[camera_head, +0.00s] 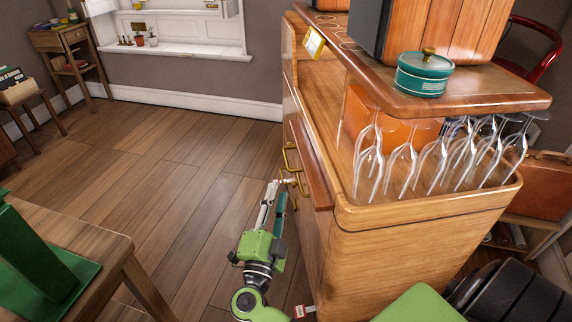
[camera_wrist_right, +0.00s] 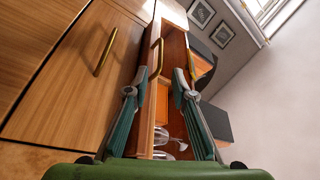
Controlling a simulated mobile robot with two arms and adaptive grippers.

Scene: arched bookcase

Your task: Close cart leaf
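The wooden cart (camera_head: 420,250) stands at the right of the head view, with a brown top and wine glasses hanging under it. A narrow reddish-brown panel (camera_head: 311,165), which looks like the leaf, stands out from its left side beside brass handles (camera_head: 292,172). My right gripper (camera_head: 284,186) is at these handles. In the right wrist view its two teal fingers (camera_wrist_right: 157,82) are spread apart, with a brass handle (camera_wrist_right: 157,58) showing between them. I cannot tell whether they touch it. My left gripper is not in view.
A teal tin (camera_head: 423,75) and a wooden box (camera_head: 440,30) stand on the cart's top. A wooden table (camera_head: 85,245) with a green object is at lower left. The floor (camera_head: 170,180) between them is clear. A brown case (camera_head: 540,188) is behind the cart at right.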

